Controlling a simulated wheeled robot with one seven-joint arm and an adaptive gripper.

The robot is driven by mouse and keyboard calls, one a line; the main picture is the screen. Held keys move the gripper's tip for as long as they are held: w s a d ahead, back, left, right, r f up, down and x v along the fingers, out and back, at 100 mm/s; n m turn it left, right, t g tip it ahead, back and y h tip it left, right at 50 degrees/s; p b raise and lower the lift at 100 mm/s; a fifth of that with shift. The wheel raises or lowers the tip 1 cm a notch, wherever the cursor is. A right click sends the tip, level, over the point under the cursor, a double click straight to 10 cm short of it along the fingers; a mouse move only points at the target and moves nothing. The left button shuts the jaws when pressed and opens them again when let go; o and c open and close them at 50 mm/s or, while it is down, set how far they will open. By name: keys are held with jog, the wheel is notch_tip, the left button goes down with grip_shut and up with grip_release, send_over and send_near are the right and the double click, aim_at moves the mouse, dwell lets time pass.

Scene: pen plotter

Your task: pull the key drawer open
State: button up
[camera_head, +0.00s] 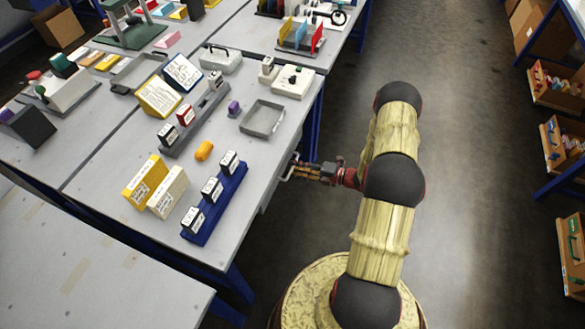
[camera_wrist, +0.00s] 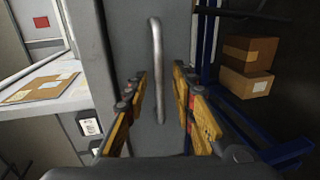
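The key drawer's grey front (camera_wrist: 125,40) faces me in the wrist view, and in the head view it is a narrow grey face (camera_head: 268,196) under the table's right edge. Its metal bar handle (camera_wrist: 157,60) runs upright in the wrist view; a bit of the handle (camera_head: 288,174) also shows in the head view. My gripper (camera_wrist: 160,82) is open, with one yellow finger on each side of the handle and a gap to the bar on both sides. In the head view my gripper (camera_head: 300,170) reaches the handle from the right. Whether the drawer is fully closed is hard to tell.
The table (camera_head: 232,150) above the drawer holds a blue stamp rack (camera_head: 226,200), a grey tray (camera_head: 262,118) and several boxes. A blue table leg (camera_wrist: 208,50) and cardboard boxes (camera_wrist: 248,55) stand right of the drawer in the wrist view. The floor (camera_head: 470,200) right of my arm is clear.

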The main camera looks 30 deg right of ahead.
jog(key=shift+x, duration=0.8)
jog(key=shift+c, duration=1.4)
grip_shut()
